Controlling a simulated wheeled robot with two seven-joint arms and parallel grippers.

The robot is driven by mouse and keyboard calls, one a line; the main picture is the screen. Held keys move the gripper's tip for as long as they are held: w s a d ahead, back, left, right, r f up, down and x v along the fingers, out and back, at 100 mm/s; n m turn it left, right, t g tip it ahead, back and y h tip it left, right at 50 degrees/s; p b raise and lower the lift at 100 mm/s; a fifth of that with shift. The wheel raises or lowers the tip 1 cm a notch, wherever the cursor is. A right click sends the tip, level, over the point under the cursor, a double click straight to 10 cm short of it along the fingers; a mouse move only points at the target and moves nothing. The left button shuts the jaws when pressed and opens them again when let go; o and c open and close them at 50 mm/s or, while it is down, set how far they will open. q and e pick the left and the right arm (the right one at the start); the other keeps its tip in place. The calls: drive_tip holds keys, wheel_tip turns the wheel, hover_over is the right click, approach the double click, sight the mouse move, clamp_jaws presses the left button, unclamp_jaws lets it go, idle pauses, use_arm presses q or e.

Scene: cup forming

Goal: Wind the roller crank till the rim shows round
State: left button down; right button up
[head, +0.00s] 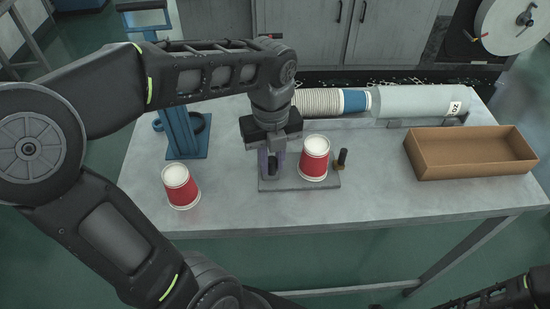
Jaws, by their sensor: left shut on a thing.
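The roller stands on a grey base plate (327,183) at the front middle of the table. A red and white paper cup (314,160) is upright on it, its white top facing up; the finish of the rim is too small to judge. A black upright peg with a brass foot (342,158) is right of the cup. My left gripper (271,166) points down just left of the cup, shut on a dark part that looks like the roller crank, mostly hidden by the fingers. My right gripper is out of view; only some of its arm shows at lower right.
Another red and white cup (181,188) stands at front left. A blue stand (187,140) is behind it.

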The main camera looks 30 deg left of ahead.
sight(270, 157)
use_arm(q)
drive_tip(key=shift+a+m, duration=0.1)
drive_tip(key=shift+m, duration=0.2)
drive_tip(key=c, duration=1.3)
unclamp_jaws()
drive_tip(key=shift+r, duration=0.1)
wheel_tip(270, 157, up, 8)
drive_tip(key=shift+f, duration=0.15)
drive_tip(key=shift+s+f, duration=0.1)
